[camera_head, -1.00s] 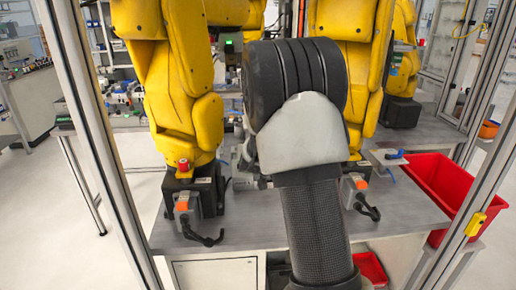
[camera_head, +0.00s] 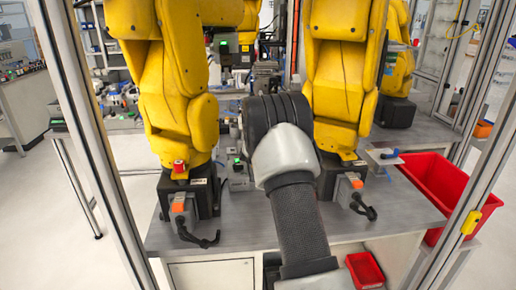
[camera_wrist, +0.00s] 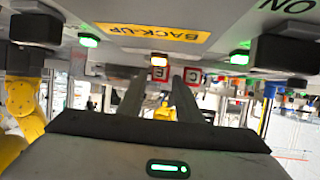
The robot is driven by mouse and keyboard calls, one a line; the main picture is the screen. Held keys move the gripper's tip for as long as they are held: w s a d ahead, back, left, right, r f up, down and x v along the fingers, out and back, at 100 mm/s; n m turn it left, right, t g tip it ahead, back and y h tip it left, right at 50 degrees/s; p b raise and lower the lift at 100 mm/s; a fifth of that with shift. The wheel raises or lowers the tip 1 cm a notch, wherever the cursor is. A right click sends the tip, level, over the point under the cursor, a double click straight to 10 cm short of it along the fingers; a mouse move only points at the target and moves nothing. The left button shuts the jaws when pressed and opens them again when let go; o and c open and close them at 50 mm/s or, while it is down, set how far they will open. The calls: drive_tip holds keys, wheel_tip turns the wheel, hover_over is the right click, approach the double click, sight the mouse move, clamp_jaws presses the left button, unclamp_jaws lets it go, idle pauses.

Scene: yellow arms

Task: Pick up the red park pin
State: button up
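My gripper (camera_wrist: 158,95) shows in the wrist view as two dark fingers with a clear gap between them, open and empty. In the head view it is hidden behind my dark, bulky forearm. Two small red pieces, a left one (camera_wrist: 159,73) and a right one (camera_wrist: 193,76), show just beyond the fingertips in the wrist view, beside a grey panel. I cannot tell whether either is the red park pin. In the head view a small red knob (camera_head: 179,166) sits on the dark base of the left yellow arm.
The wrist view is upside down; a grey panel with a yellow BACK-UP label (camera_wrist: 153,34) and green lights is close by. Yellow arms (camera_head: 178,90) stand either side of my arm on the grey table (camera_head: 240,232). A red bin (camera_head: 447,196) is at right.

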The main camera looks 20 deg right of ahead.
clamp_jaws()
drive_tip(key=shift+r, duration=0.1)
wheel_tip(320, 180, up, 10)
drive_tip(key=p, duration=0.2)
